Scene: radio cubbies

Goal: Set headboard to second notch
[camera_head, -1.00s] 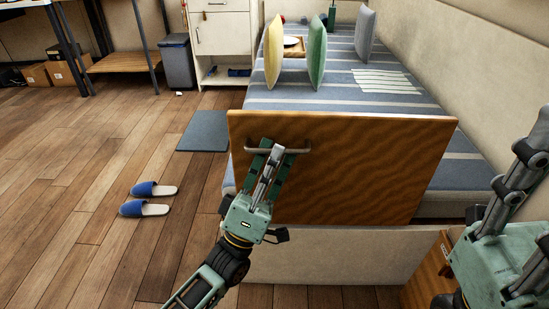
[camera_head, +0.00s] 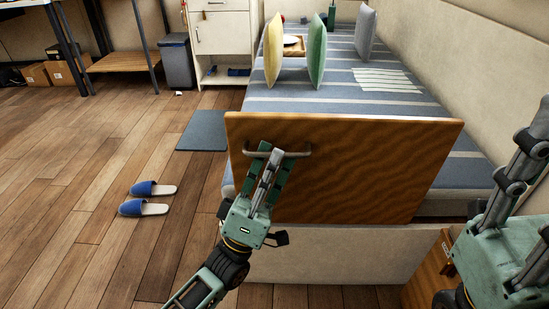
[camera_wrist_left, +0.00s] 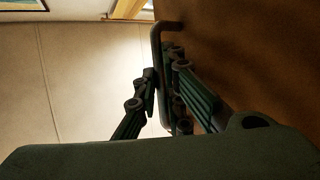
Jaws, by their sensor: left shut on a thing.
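The brown wooden headboard (camera_head: 370,165) stands at the near end of the bed in the head view. A grey bar handle (camera_head: 298,154) is fixed to its left part. My left gripper (camera_head: 269,155) is shut on this handle, with the fingers around the bar. In the left wrist view the fingers (camera_wrist_left: 166,85) close on the handle (camera_wrist_left: 156,45), beside the wooden panel (camera_wrist_left: 240,60). No notches are visible.
The bed (camera_head: 340,98) with upright cushions and a tray (camera_head: 293,45) lies behind the headboard. A pale board (camera_head: 350,260) stands below it. Blue slippers (camera_head: 148,208) lie on the floor at left. A wooden box (camera_head: 425,280) sits at lower right.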

